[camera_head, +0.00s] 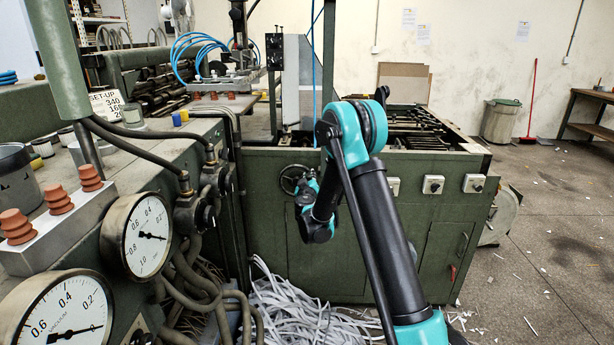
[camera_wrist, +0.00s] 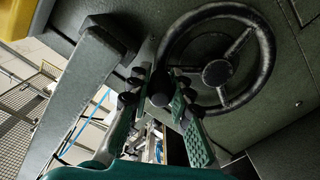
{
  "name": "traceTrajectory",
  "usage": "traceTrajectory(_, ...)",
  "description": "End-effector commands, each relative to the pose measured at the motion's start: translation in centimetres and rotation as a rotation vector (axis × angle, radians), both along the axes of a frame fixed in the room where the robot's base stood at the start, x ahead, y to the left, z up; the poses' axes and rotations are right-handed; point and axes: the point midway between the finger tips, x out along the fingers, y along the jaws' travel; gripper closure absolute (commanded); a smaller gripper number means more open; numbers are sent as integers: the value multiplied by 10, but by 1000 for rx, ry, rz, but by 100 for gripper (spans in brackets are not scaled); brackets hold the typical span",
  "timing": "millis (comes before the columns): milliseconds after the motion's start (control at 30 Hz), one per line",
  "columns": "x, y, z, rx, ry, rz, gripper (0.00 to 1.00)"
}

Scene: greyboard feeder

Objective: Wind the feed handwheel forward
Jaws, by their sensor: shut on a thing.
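The feed handwheel (camera_head: 291,178) is a dark spoked wheel on the green front panel of the machine in the head view. In the wrist view the handwheel (camera_wrist: 217,72) is large at upper right, with a round hub and a thick rim. My gripper (camera_head: 304,197) is at the wheel's lower right in the head view and hides part of it. In the wrist view my gripper (camera_wrist: 164,92) has its fingers on either side of a dark round knob (camera_wrist: 160,86) at the wheel's left rim. It is shut on this knob. The exact finger contact is partly hidden.
A console with pressure gauges (camera_head: 136,236) and hoses stands at the left. Shredded paper strips (camera_head: 300,312) lie on the floor below the wheel. Switch boxes (camera_head: 433,184) are on the panel to the right. A grey angled bar (camera_wrist: 82,90) is close left of my gripper.

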Motion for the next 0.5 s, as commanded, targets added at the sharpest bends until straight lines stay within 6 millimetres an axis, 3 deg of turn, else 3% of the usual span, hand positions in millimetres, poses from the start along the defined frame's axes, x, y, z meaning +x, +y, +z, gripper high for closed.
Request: traceTrajectory(500, -1, -1, -3, 51, -2, 2, 100)
